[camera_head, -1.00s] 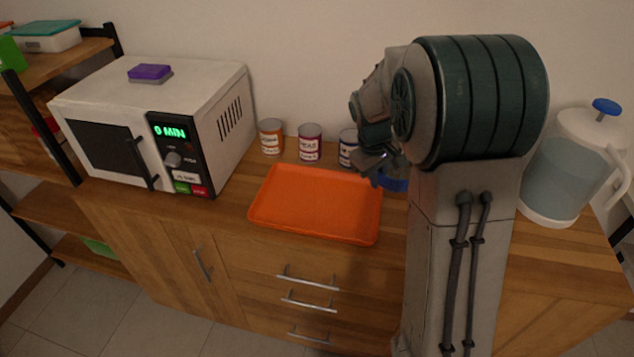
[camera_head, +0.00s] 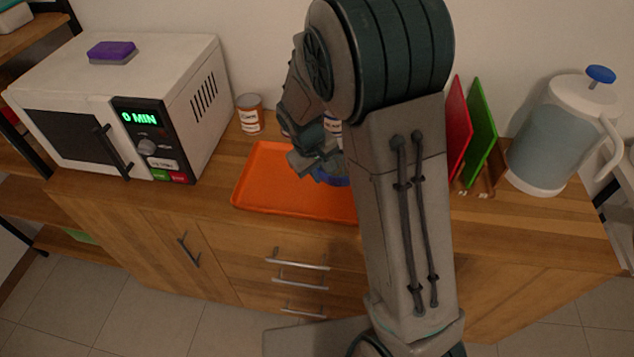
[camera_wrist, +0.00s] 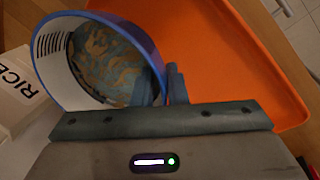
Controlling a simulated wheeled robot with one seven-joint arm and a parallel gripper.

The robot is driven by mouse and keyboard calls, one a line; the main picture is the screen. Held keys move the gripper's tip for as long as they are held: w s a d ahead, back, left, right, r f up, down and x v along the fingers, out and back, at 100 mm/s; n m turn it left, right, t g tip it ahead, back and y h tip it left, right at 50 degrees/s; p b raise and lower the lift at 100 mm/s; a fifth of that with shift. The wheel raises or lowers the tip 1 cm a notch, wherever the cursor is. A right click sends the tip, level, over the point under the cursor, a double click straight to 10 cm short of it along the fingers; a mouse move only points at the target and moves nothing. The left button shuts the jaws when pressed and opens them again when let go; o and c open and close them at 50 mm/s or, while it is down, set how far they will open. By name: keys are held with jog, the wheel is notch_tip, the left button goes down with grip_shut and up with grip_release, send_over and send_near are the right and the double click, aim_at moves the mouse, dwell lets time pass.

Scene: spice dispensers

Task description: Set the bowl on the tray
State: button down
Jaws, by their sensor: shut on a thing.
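The bowl (camera_wrist: 62,38) is blue outside and white inside, with a brownish, blue-grey patterned bottom. My gripper (camera_wrist: 165,88) is shut on the side of the bowl in the wrist view. In the head view, a blue part of the bowl (camera_head: 332,178) shows below my gripper (camera_head: 318,165), over the right part of the orange tray (camera_head: 262,205). The rest of the bowl is hidden by my arm there. The tray also fills much of the wrist view (camera_wrist: 240,60). I cannot tell whether the bowl touches the tray.
A white microwave (camera_head: 75,80) with a purple sponge (camera_head: 111,50) stands at the left. A can (camera_head: 250,115) stands behind the tray. Red (camera_head: 459,125) and green (camera_head: 481,120) boards and a water pitcher (camera_head: 560,135) stand at the right. A box marked RICE (camera_wrist: 15,85) is beside the bowl.

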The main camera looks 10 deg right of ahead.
jog(key=shift+s+a+f, duration=0.15)
jog(key=shift+a+f, duration=0.2)
jog(key=shift+f, duration=0.05)
jog(key=shift+a+x, duration=0.2)
jog(key=shift+x, duration=0.7)
jog(key=shift+a+x, duration=0.15)
jog(key=shift+x, duration=0.7)
jog(key=shift+s+f, duration=0.1)
jog(key=shift+s, duration=0.1)
jog(key=shift+f, duration=0.15)
jog(key=c, duration=1.5)
grip_release()
jog(key=shift+o, duration=0.2)
